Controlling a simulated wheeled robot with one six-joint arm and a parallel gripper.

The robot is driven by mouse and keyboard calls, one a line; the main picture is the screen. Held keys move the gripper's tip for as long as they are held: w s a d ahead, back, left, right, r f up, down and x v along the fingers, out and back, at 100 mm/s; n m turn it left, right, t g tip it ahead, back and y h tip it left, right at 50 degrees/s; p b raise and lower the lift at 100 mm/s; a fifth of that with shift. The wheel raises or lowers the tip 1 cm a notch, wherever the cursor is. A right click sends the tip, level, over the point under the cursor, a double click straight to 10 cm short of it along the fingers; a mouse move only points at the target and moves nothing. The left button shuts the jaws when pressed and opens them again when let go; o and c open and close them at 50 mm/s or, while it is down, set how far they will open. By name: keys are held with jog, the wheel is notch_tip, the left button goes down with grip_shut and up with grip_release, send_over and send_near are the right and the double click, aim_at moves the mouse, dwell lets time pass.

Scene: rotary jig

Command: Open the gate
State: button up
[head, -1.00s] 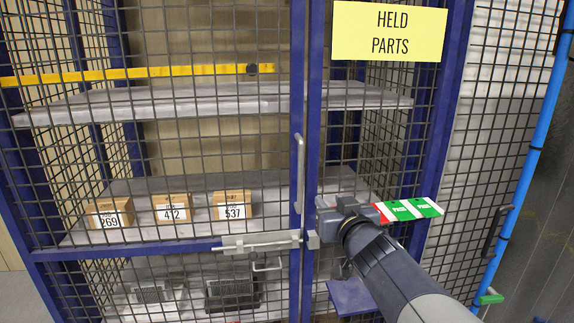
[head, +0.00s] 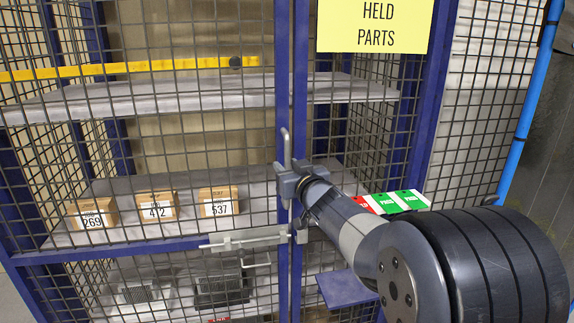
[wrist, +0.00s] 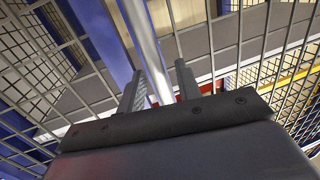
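The gate is a wire-mesh door in a blue frame (head: 299,80). Its upright silver handle (head: 286,146) is on the blue post and also shows in the wrist view (wrist: 146,42). My gripper (head: 284,184) is at the lower part of this handle. Whether the bolt enters the catch is unclear.
Shelves behind the mesh hold small numbered cartons (head: 219,201). A yellow sign (head: 375,25) hangs at upper right. Green and red tags (head: 400,201) are just beyond my arm. A blue pipe (head: 522,120) stands at the right.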

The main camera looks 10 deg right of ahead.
jog(key=shift+w+a, duration=0.1)
jog(key=shift+w, duration=0.35)
grip_shut()
dwell(0.4)
